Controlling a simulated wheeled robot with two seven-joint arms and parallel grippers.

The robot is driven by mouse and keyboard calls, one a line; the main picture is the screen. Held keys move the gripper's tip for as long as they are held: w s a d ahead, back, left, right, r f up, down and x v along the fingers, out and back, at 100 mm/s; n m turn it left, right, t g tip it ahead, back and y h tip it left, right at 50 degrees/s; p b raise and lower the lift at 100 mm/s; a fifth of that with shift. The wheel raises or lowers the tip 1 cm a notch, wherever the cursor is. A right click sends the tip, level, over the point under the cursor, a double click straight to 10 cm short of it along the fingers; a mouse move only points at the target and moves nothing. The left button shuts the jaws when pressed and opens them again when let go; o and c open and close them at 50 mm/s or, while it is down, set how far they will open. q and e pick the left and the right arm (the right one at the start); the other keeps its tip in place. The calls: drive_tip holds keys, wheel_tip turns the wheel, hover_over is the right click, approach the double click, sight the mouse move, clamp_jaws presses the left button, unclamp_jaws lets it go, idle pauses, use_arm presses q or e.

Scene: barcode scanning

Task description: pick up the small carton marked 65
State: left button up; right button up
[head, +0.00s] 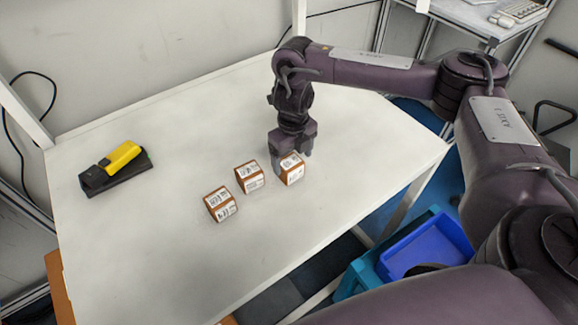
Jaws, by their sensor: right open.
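Three small brown cartons with white printed labels stand on the white table: a left one (221,204), a middle one (249,177) and a right one (291,169). The label print is too small to read, so I cannot tell which is marked 65. My left gripper is not in view.
A yellow and black scanner (118,157) lies on a black base at the table's left. The white table (150,260) is otherwise mostly clear. A blue bin (425,245) stands below the table's right edge. A side desk (470,15) with a keyboard is at the back right.

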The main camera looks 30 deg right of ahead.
sight(290, 162)
drive_tip(key=f, duration=0.1)
drive_tip(key=f+p, duration=0.2)
drive_tip(key=shift+w+a+f, duration=0.15)
drive_tip(key=shift+a+f, duration=0.1)
drive_tip(key=shift+f, duration=0.1)
drive_tip(key=shift+w+f, duration=0.1)
drive_tip(key=shift+f, duration=0.5)
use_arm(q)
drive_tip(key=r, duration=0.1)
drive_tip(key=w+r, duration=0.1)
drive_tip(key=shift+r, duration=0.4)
use_arm(e)
drive_tip(key=c, duration=1.1)
